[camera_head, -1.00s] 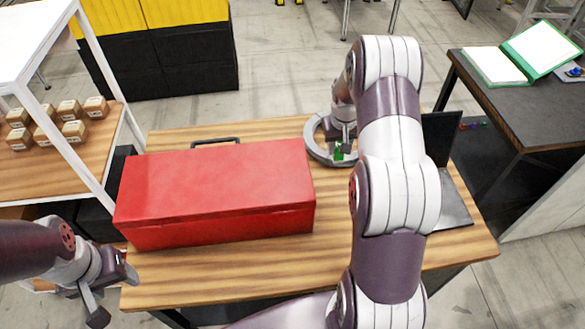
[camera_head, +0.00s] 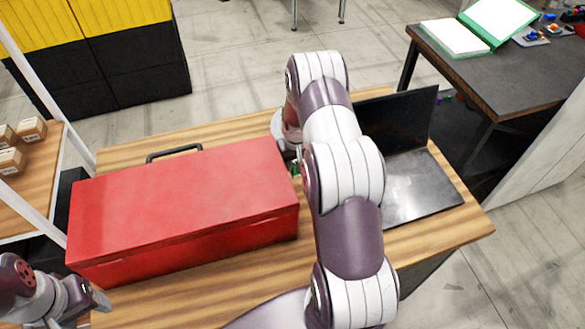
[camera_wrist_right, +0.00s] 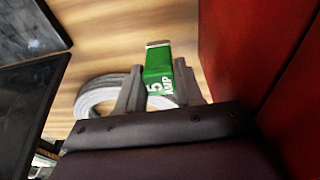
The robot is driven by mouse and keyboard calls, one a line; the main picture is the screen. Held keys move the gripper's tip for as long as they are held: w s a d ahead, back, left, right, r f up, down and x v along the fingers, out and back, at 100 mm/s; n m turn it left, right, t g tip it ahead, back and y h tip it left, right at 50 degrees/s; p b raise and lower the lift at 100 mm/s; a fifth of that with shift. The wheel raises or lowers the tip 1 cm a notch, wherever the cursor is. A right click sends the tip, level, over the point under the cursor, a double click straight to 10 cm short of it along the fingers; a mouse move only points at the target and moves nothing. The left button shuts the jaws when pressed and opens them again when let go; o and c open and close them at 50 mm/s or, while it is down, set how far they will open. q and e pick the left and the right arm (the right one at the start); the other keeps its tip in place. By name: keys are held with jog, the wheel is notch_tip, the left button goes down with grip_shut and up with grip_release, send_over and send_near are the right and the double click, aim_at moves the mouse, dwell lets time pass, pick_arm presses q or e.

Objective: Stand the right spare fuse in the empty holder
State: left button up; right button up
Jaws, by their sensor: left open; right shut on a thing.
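The fuse in my right gripper is green with a pale metal end and white lettering ending in "AMP" (camera_wrist_right: 158,70). My right gripper (camera_wrist_right: 160,88) is shut on it, with one finger on each side. In the head view only a small green bit of the fuse (camera_head: 295,169) shows beside the red toolbox; my right arm hides most of that gripper. My left gripper (camera_head: 98,298) is open and empty at the lower left, by the near left end of the toolbox. I cannot make out the empty holder or another spare fuse in either view.
The red toolbox (camera_head: 190,205) fills the left of the wooden table (camera_head: 225,275), close beside my right gripper. A black hinged, laptop-like thing (camera_head: 420,185) stands open at the right. A grey ring or coil (camera_wrist_right: 90,97) lies on the table behind the fuse.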

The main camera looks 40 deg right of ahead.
jog(key=f, duration=0.1)
jog(key=s+f, duration=0.1)
jog(key=shift+f, duration=0.35)
jog(key=shift+w+f, duration=0.1)
jog(key=shift+w, duration=0.15)
jog(key=o, duration=0.7)
jog(key=shift+f, duration=0.15)
jog(key=shift+c, duration=0.2)
jog(key=o, duration=0.4)
jog(key=shift+s, duration=0.1)
